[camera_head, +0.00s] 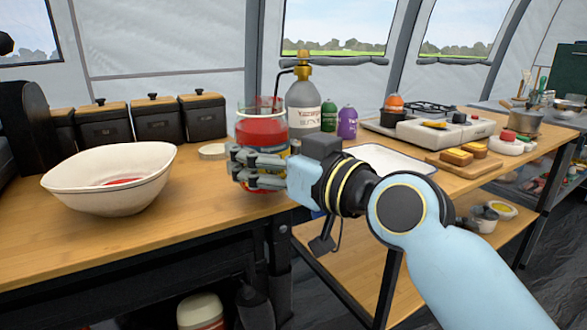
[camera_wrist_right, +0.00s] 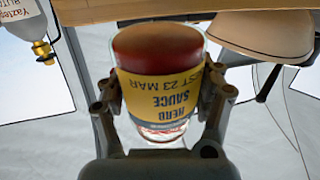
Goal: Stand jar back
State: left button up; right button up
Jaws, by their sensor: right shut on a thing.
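The glass jar of red sauce (camera_head: 262,130) stands roughly upright in the head view, at the counter's front edge. My right gripper (camera_head: 244,168) is shut around its lower half. A white bowl (camera_head: 105,190) stands to the left with some red in the bottom. My left gripper is not in view.
A gas bottle (camera_head: 303,105) stands close behind the jar, and dark canisters (camera_head: 155,118) line the back. Bare counter lies between bowl and jar. A white tray (camera_head: 390,158) is to the right.

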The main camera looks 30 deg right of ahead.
aim_at(237, 141)
jog(key=shift+x, duration=3.3)
jog(key=shift+s+f+b, duration=0.1)
jog(key=shift+f+b, duration=0.4)
jog(key=shift+f, duration=0.1)
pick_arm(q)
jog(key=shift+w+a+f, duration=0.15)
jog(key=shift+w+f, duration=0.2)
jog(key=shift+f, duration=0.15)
pick_arm(e)
jog(key=shift+f, duration=0.15)
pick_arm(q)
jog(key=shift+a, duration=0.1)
pick_arm(e)
jog(key=o, duration=1.2)
jog(key=shift+f, duration=0.25)
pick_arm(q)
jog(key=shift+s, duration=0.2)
pick_arm(e)
jog(key=o, duration=0.6)
jog(key=shift+c, duration=0.2)
